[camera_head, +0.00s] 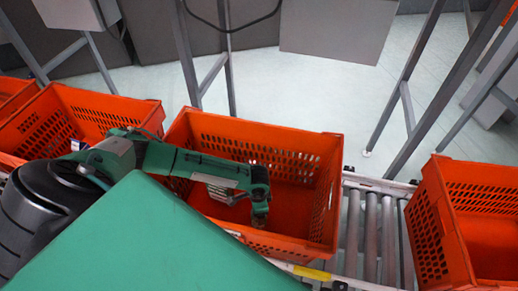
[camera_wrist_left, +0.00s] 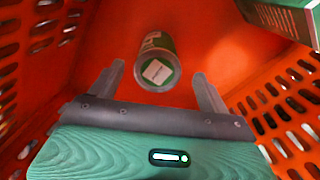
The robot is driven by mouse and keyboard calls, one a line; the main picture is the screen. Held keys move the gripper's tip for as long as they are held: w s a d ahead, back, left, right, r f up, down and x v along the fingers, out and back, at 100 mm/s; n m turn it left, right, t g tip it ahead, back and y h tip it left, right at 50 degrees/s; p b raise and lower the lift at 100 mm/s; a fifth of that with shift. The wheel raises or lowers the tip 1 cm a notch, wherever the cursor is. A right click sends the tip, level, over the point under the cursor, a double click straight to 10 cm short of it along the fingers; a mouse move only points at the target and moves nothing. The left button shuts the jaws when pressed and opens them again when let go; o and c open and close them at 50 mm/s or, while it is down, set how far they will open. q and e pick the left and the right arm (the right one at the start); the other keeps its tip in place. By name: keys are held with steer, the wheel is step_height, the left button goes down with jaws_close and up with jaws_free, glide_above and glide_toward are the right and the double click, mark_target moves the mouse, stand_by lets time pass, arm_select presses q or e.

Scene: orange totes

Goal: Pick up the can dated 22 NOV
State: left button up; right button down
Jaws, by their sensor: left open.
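A can (camera_wrist_left: 157,62) shows in the left wrist view, inside an orange tote. Its end faces the camera and bears a white square label on green; the date cannot be read. My left gripper (camera_wrist_left: 158,72) is open, with one finger to each side of the can in the picture. Nothing is held, and I cannot tell the exact gap to the can. In the head view, my left gripper (camera_head: 259,214) reaches down into the middle orange tote (camera_head: 290,141). I cannot make out the can there. My right gripper is not in view.
A green and white object (camera_wrist_left: 285,14) sits at the wrist view's upper right corner, near the tote wall. Another orange tote (camera_head: 430,225) stands at right, with bare conveyor rollers (camera_head: 372,235) between. A tote (camera_head: 85,97) with items stands at left.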

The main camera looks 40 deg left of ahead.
mark_target(255, 224)
arm_select(q)
steer(key=shift+d+f, duration=0.15)
steer(key=shift+f, duration=1.65)
steer(key=shift+d+f, duration=0.1)
steer(key=shift+f, duration=1.65)
steer(key=c, duration=1.3)
steer(key=shift+r, duration=0.15)
